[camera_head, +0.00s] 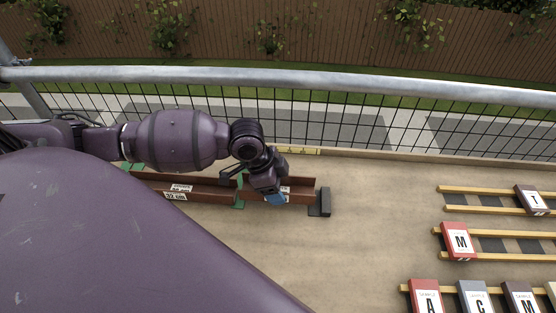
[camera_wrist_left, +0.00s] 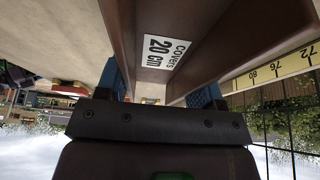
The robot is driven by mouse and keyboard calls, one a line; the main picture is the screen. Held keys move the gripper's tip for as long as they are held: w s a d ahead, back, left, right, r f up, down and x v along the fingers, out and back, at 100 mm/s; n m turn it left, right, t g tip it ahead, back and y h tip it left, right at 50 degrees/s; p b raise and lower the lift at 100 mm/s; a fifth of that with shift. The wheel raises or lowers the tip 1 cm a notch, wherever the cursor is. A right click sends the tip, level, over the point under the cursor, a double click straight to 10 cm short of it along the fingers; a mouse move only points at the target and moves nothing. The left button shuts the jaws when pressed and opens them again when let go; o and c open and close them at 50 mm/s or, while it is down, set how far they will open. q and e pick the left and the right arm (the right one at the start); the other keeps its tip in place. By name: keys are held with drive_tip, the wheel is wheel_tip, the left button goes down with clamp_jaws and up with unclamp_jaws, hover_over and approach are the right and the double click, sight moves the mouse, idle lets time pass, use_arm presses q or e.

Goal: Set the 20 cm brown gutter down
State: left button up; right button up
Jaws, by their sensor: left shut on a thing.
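The 20 cm brown gutter (camera_head: 301,187) is a short brown channel with a white label, in line with another brown gutter in the head view. Its label reads "COVERS 20 cm" in the left wrist view (camera_wrist_left: 190,28). My left gripper (camera_head: 273,197) is shut on it, with blue fingertips at its walls; in the left wrist view the jaws (camera_wrist_left: 160,90) grip the channel from both sides. The gutter's right end is close to a dark grey block (camera_head: 320,203). I cannot tell whether it touches the surface below. My right gripper is not in view.
A longer labelled brown gutter (camera_head: 208,190) lies to the left, with green brackets (camera_head: 240,188) at the junction. A yellow measuring strip (camera_wrist_left: 279,69) runs alongside. Yellow racks with lettered tiles (camera_head: 459,241) stand at right. A mesh railing (camera_head: 340,125) is behind. The middle board is clear.

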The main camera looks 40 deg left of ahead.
use_arm(q)
wheel_tip(320, 180, down, 2)
drive_tip(key=shift+f, duration=0.1)
drive_tip(key=shift+f, duration=0.25)
drive_tip(key=o, duration=1)
